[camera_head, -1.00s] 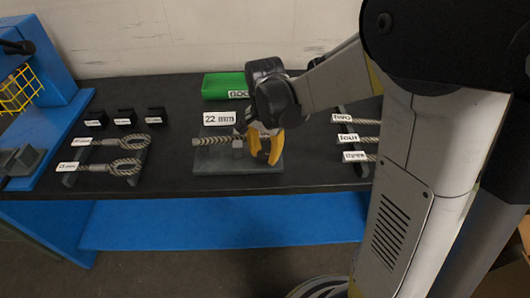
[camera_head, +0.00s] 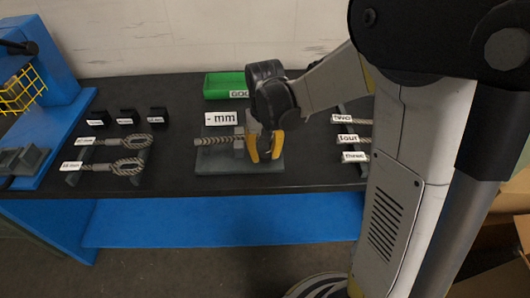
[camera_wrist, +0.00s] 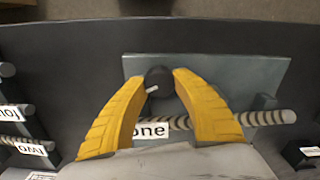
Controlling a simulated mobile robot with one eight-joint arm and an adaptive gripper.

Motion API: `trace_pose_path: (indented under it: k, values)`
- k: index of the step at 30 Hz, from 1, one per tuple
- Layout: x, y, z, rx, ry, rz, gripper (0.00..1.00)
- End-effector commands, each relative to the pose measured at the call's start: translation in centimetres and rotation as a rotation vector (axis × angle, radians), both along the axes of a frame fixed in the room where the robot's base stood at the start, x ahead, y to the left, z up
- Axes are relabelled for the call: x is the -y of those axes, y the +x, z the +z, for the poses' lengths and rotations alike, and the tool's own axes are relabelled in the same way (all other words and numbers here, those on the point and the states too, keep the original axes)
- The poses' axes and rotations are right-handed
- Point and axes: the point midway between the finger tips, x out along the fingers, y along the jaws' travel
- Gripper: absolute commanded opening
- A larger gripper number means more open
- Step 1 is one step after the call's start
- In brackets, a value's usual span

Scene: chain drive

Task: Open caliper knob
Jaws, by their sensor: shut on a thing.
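The caliper is a grey plate (camera_head: 212,160) on the dark table, with a rope (camera_head: 213,141) lying across it. In the wrist view the caliper plate (camera_wrist: 226,75) lies under my fingers. Its knob (camera_wrist: 158,79) is round and black with a small light pointer, and sits between my yellow fingertips. My gripper (camera_head: 264,156) is shut on the knob; in the wrist view the gripper (camera_wrist: 160,76) has one fingertip on each side of it. The sign (camera_head: 220,118) behind the caliper reads "- mm". My gripper hides the knob in the head view.
A green bin (camera_head: 224,85) stands behind the sign. Labelled ropes (camera_head: 352,138) lie on a rack at the right, and looped ropes (camera_head: 115,167) at the left. Several small black blocks (camera_head: 98,118) stand at the back left. A blue frame stands at the far left.

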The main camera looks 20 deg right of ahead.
Motion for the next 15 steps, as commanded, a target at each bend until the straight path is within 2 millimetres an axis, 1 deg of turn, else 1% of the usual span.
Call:
trace_pose_path:
  k: [6,15]
  values:
    - [-0.03,-0.05,-0.04,-0.001,0.0,0.06,0.03]
    - [-0.03,-0.05,-0.06,-0.001,0.0,0.079,0.03]
